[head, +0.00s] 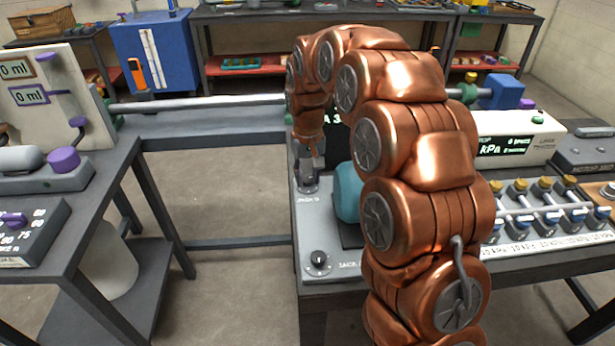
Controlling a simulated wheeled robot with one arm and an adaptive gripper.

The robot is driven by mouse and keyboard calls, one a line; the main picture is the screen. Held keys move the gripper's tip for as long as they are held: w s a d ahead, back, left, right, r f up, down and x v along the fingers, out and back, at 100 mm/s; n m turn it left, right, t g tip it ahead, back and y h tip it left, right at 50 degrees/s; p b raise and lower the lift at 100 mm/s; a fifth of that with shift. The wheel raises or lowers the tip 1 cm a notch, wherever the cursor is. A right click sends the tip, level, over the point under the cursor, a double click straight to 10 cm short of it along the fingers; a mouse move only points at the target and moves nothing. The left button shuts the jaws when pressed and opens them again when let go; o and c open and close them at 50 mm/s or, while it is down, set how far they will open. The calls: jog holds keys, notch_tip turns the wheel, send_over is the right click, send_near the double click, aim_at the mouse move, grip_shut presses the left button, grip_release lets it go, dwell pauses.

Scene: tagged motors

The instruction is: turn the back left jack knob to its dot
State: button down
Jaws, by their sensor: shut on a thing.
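The back left jack knob (308,189) is at the left edge of the grey bench plate (301,222), with a white jack label in front of it. My gripper (311,175) points down over it and is shut on it. The fingers cover most of the knob, so its pointer and dot are hidden. The front left jack knob (318,259), dark with a light mark, stands free nearer the front of the plate. A teal motor (347,194) is right of my gripper, partly hidden by my arm.
A dark screen (346,140) stands behind my gripper. A row of blue-handled valves (553,214) and a white kPa readout box (518,142) are to the right. A separate bench (98,180) with purple knobs is on the left, with open floor between.

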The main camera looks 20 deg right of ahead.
aim_at(307, 179)
jog(key=shift+n, duration=0.7)
jog(key=c, duration=0.8)
grip_release()
notch_tip(307, 179, up, 12)
dwell(0.3)
